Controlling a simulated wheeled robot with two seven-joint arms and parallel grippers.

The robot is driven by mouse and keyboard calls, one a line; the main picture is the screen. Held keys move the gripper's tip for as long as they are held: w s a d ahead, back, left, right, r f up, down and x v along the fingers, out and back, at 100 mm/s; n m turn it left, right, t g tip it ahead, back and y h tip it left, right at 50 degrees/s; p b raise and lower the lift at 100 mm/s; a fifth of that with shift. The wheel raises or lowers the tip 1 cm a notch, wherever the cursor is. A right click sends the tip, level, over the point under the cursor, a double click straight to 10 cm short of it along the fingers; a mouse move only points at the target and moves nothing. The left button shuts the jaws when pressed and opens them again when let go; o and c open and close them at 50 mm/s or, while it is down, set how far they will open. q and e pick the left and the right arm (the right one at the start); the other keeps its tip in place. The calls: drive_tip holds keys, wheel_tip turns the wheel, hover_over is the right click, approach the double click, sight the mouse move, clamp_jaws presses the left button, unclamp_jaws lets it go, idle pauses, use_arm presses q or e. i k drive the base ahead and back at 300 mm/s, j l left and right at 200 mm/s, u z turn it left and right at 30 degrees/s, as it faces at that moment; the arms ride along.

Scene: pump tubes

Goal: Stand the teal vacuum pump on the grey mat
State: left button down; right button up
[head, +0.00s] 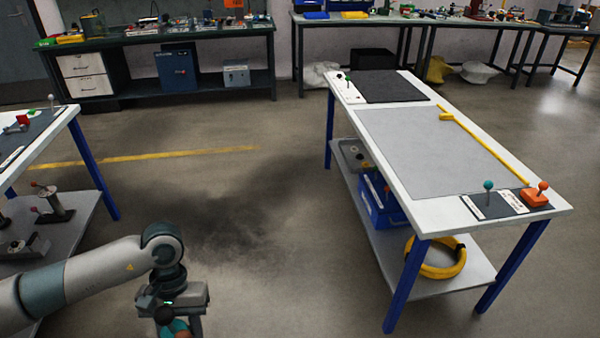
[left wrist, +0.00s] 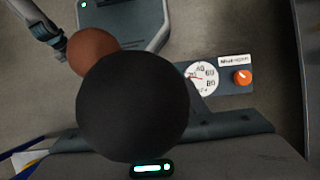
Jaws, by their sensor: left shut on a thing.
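My left gripper (head: 178,314) is at the bottom left of the head view, pointing down and shut on the teal vacuum pump (head: 180,328). Only a small teal and orange part of the pump shows there; the frame edge cuts off the rest. In the left wrist view a black ball (left wrist: 132,106) fills the middle, with a brown ball (left wrist: 92,52) behind it. A white dial (left wrist: 202,78) and an orange knob (left wrist: 243,78) show beside them. The light grey mat (head: 420,155) lies bare on the white table at right, well apart from my gripper. My right gripper is not in view.
The white table (head: 548,203) also carries a darker mat (head: 390,86), a yellow strip (head: 485,147) and an orange device (head: 535,196). Its lower shelf holds a blue crate (head: 381,203) and a yellow hose (head: 440,268). Another table (head: 60,125) stands at left. Open floor lies between.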

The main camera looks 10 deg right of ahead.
sight(422, 154)
drive_tip(key=l+z, duration=0.1)
drive_tip(key=l, duration=0.5)
drive_tip(key=i+l+z, duration=0.15)
drive_tip(key=l, duration=0.4)
drive_tip(key=l+z, duration=0.1)
drive_tip(key=l, duration=0.5)
drive_tip(key=i+l, duration=0.1)
drive_tip(key=l, duration=0.95)
drive_tip(key=i+l, duration=0.15)
drive_tip(key=l, duration=0.4)
